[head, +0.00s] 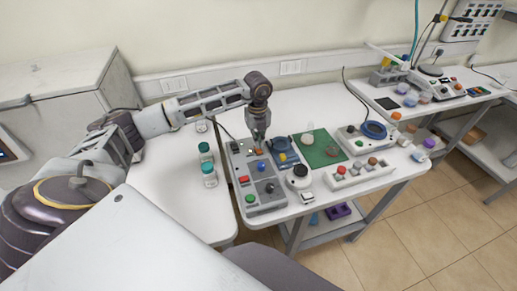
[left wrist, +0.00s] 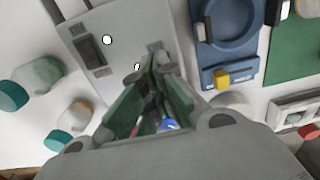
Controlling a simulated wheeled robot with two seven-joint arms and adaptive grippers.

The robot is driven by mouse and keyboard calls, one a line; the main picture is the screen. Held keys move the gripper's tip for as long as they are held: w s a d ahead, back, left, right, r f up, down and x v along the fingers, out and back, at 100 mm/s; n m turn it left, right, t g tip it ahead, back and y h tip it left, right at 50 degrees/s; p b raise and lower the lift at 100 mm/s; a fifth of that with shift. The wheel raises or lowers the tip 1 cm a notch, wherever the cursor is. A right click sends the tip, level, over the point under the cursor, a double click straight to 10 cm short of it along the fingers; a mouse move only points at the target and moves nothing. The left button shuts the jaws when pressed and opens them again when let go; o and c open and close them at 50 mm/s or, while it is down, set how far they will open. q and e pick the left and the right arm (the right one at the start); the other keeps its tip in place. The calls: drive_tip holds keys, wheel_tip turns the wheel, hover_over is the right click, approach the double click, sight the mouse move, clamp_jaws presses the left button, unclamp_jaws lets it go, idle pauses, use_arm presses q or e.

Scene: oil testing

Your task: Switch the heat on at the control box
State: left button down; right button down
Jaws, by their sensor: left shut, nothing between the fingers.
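The control box (head: 248,173) is a long grey panel on the white table in the head view, with a red button (head: 244,180), a blue knob (head: 261,166) and a green button (head: 250,198). My left gripper (head: 258,141) points down over its far end. In the left wrist view the box (left wrist: 125,25) shows a small dark display (left wrist: 90,50) and two white round spots. The green-padded fingers (left wrist: 155,62) are shut and empty, over or at a small grey part of the panel; I cannot tell whether they touch it. The blue knob (left wrist: 168,124) shows between the finger links.
Two jars with teal lids (head: 206,165) stand left of the box. A blue device (head: 283,151) with a yellow knob, a green mat (head: 320,148) and a white block with knobs (head: 358,172) lie to the right. The left white table (head: 165,195) has free room.

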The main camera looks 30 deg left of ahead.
use_arm(q)
drive_tip(key=shift+r+p, duration=1.2)
drive_tip(key=shift+r, duration=1.05)
drive_tip(key=shift+f, duration=0.1)
